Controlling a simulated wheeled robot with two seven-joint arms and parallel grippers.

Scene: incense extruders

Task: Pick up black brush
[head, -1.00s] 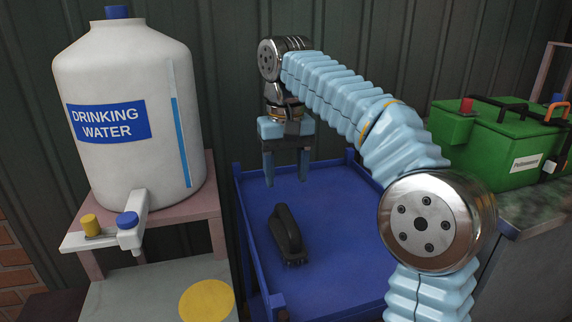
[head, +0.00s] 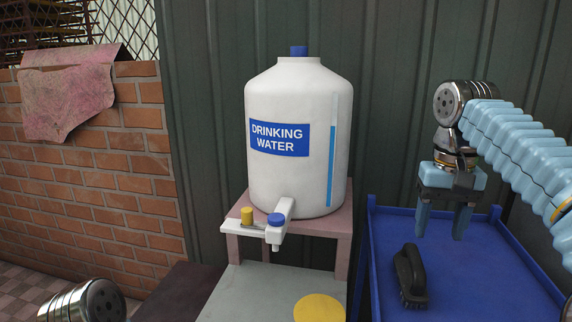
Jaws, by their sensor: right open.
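The black brush (head: 411,277) lies on the blue tray-like table (head: 485,285), near its left side, handle up and bristles at the near end. My right gripper (head: 442,222) hangs above the table, fingers pointing down, behind and to the right of the brush. Its two blue fingers are apart with nothing between them, and it does not touch the brush. A metal joint of my left arm shows at the bottom left; the left gripper is out of the picture.
A white drinking water container (head: 298,170) with a tap stands on a pink stand (head: 343,240) left of the blue table. A grey surface with a yellow disc (head: 319,308) is below it. A brick wall (head: 90,190) and a dark corrugated wall (head: 400,100) close off the back.

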